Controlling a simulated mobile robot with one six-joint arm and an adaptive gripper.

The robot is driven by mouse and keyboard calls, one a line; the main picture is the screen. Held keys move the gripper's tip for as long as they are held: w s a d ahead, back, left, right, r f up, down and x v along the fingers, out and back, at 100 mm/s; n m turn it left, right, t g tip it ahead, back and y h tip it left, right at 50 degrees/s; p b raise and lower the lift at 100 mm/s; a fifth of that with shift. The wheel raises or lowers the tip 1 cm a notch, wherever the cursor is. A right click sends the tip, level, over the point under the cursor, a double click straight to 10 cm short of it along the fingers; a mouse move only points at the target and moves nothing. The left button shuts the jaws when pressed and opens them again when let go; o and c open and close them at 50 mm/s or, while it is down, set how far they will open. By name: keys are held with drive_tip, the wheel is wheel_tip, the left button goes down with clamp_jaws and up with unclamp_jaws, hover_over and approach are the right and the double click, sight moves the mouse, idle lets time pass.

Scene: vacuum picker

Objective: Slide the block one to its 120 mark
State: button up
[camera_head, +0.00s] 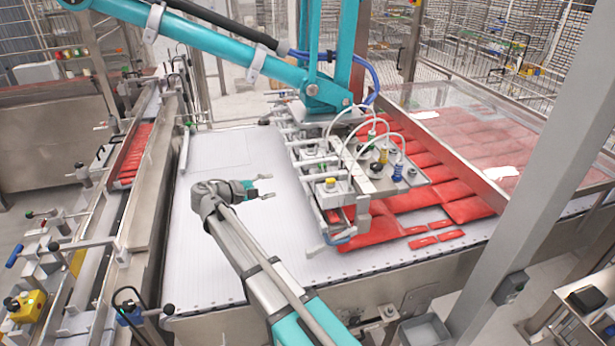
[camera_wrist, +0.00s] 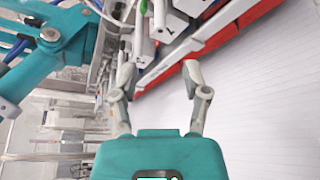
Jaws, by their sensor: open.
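My gripper (camera_head: 266,186) is open and empty above the white belt, left of the vacuum picker head (camera_head: 350,165) in the head view. In the wrist view my gripper (camera_wrist: 159,76) has its two fingers spread, with the picker's edge and the belt behind them. The picker head carries small white blocks along its left side, one nearer block (camera_head: 325,190) with a yellow knob and one farther block (camera_head: 308,151). In the wrist view a white block (camera_wrist: 168,22) bears a small dark mark. I cannot tell which is block one, and no 120 mark is readable.
Red packs (camera_head: 440,190) lie on the belt under and right of the picker head. A teal picker arm (camera_head: 205,45) and hoses hang above it. A grey post (camera_head: 545,180) stands at right. The white belt (camera_head: 215,265) is clear around my gripper.

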sight(301, 180)
drive_tip(key=shift+w+d, duration=0.15)
drive_tip(key=b+x, duration=0.3)
drive_tip(key=x, duration=1)
drive_tip(key=shift+w+d+f, duration=0.1)
drive_tip(key=shift+d+f, duration=0.05)
drive_tip(key=shift+d, duration=0.05)
clamp_jaws()
idle(0.4)
